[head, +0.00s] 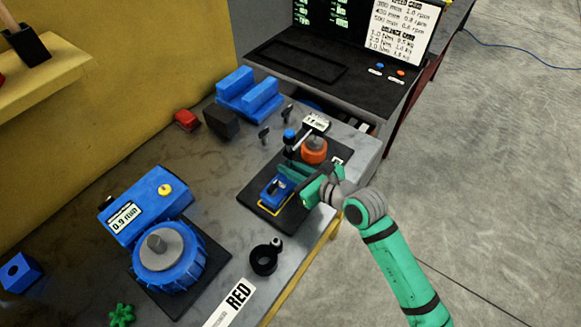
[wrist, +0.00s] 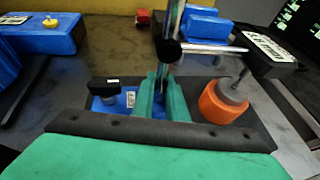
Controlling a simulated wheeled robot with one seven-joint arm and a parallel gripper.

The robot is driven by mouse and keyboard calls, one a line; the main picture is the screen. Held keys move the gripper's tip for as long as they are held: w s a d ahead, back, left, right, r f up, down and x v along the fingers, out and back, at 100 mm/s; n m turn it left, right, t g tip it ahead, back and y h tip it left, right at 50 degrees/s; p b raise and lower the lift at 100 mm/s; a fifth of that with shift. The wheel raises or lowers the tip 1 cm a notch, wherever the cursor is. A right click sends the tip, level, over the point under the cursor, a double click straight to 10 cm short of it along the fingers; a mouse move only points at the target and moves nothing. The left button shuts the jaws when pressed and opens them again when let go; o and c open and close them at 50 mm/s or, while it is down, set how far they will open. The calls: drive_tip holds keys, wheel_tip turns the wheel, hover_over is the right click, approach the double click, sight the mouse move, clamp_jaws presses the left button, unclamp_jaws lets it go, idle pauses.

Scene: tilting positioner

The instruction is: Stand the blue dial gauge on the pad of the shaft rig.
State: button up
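The blue dial gauge has a blue base (head: 275,193), an upright post (wrist: 167,58), a side rod and a white-labelled head (head: 317,122). Its base is over the yellow-outlined pad (head: 272,210) on the black plate of the shaft rig (head: 256,180). I cannot tell whether the base touches the pad. The gauge looks upright. My gripper (head: 288,171) is shut on the post; in the wrist view its green fingers (wrist: 161,92) stand either side of it. The rig's orange collar with grey shaft (head: 314,152) is behind the base, also at right in the wrist view (wrist: 222,104).
A blue rotary unit (head: 167,245) stands at left. A black ring-shaped part (head: 264,260) lies near the front edge. Blue V-shaped block (head: 249,92), black block (head: 221,122) and red item (head: 187,119) sit at the back. The grey bench (head: 215,190) between is clear.

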drive_tip(key=o, duration=0.4)
drive_tip(key=shift+o, duration=0.2)
drive_tip(key=shift+f, duration=0.1)
drive_tip(key=shift+d, duration=0.1)
drive_tip(key=v, duration=1)
drive_tip(key=shift+s+r, duration=0.25)
drive_tip(key=shift+d, duration=0.1)
